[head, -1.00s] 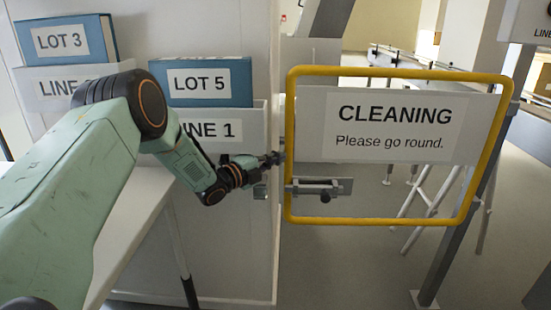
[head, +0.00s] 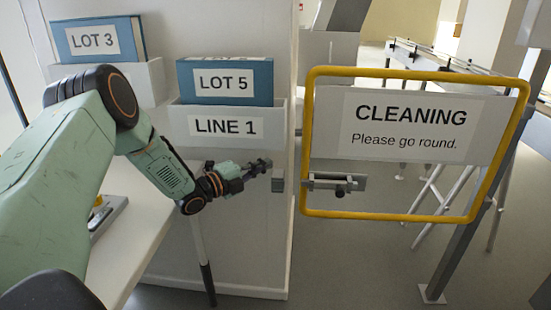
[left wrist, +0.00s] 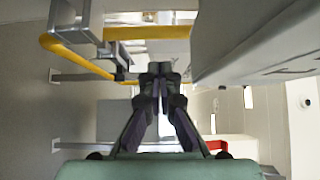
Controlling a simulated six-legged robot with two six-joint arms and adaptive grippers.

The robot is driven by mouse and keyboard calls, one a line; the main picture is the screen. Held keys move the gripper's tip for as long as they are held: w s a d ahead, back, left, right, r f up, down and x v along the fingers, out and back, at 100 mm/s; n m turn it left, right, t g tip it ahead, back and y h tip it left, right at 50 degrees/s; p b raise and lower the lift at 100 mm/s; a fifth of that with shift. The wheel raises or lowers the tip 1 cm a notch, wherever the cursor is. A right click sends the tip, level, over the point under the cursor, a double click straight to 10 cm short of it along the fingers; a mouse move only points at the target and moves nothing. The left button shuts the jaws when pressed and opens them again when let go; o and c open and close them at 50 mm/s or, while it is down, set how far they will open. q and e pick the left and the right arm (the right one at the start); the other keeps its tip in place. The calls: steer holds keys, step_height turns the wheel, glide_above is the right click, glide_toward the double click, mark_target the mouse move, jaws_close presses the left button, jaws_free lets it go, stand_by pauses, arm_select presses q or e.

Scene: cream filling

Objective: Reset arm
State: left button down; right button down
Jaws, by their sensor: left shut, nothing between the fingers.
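My left arm comes in from the left in the head view, and its gripper (head: 262,164) is in front of the white panel below the LINE 1 holder. The left gripper is shut and empty; its closed fingers also show in the left wrist view (left wrist: 160,78). A small metal catch (head: 278,180) on the panel's edge is right beside the fingertips in the picture; I cannot tell whether they touch. The yellow-framed gate (head: 308,120) carries a CLEANING sign (head: 410,125) and a bolt latch (head: 335,182), which is apart from the gripper. My right gripper is out of view.
Blue binders, LOT 3 (head: 97,40) and LOT 5 (head: 225,81), stand in white holders on the panel. A white table (head: 125,240) is under my left arm. A grey post (head: 465,220) stands right of the gate. Open floor shows below the gate.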

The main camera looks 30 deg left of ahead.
arm_select(q)
steer(key=shift+f, duration=0.2)
steer(key=s+d+f+n+g+y, duration=0.2)
steer(key=s+d+f+n+g, duration=0.25)
steer(key=s+f+n, duration=0.4)
steer(key=s+d+f+n+g+y, duration=0.2)
steer(key=s+d+f+n+g, duration=0.3)
steer(key=f+n, duration=0.55)
steer(key=s+d+f+n+g, duration=0.1)
steer(key=s+d+g, duration=0.1)
steer(key=s, duration=0.8)
steer(key=s+d+f+n+g+y, duration=0.1)
steer(key=s+d+f+g, duration=0.1)
steer(key=s, duration=0.8)
steer(key=s+d+f+n+g+y, duration=0.1)
steer(key=s+d+g, duration=0.2)
steer(key=s, duration=0.7)
steer(key=shift+s+d+f, duration=0.3)
steer(key=shift+s+d, duration=0.1)
steer(key=shift+d, duration=0.3)
steer(key=shift+g, duration=0.25)
